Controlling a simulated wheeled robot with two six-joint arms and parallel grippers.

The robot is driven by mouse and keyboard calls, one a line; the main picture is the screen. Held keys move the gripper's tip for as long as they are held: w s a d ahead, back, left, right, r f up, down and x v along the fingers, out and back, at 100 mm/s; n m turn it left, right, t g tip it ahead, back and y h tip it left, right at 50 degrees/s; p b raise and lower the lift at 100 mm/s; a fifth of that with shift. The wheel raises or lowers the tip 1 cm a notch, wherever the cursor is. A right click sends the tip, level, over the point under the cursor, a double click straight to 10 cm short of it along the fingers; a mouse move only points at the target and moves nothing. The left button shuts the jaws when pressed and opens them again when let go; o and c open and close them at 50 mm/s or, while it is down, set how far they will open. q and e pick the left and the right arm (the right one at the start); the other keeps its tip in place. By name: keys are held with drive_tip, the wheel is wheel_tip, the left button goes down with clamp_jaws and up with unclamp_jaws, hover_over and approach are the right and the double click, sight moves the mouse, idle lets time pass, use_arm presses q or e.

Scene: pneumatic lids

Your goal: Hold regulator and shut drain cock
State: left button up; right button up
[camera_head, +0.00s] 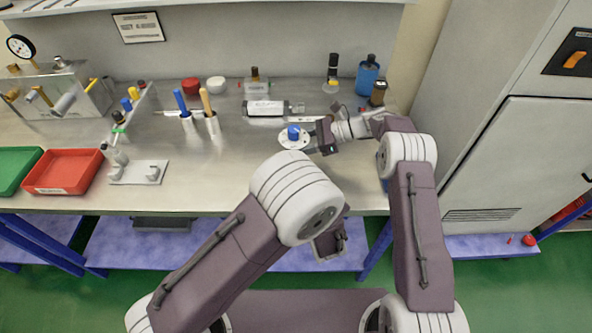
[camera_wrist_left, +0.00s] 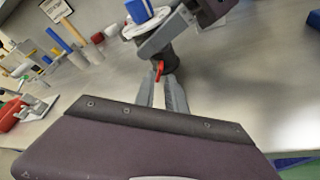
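The regulator has a blue knob (camera_head: 293,132) on a white round plate (camera_head: 289,142), towards the right of the bench. In the left wrist view its blue knob (camera_wrist_left: 139,10) is at the top, with a dark bowl (camera_wrist_left: 165,57) below. The small red drain cock (camera_wrist_left: 159,70) is at the bowl's lower end. My right gripper (camera_head: 317,137) reaches in from the right and appears shut around the regulator below the plate; one finger is hidden. My left gripper (camera_wrist_left: 161,80) is open slightly, its fingertips close to the red cock; contact is unclear. My left arm hides it in the head view.
A white-labelled cylinder (camera_head: 266,108) lies behind the regulator. Two pots with blue- and tan-handled tools (camera_head: 198,122) stand to the left. A red tray (camera_head: 64,172) and green tray (camera_head: 15,168) are at far left. Bottles (camera_head: 367,76) stand behind. The middle front of the bench is clear.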

use_arm(q)
drive_tip(key=x, duration=0.4)
drive_tip(key=shift+w, duration=0.1)
clamp_jaws()
drive_tip(key=shift+f+m+y, duration=0.1)
drive_tip(key=shift+m+y, duration=0.2)
drive_tip(key=shift+m, duration=0.3)
unclamp_jaws()
drive_tip(key=v, duration=1.2)
drive_tip(key=shift+f, duration=0.1)
drive_tip(key=shift+c, duration=0.2)
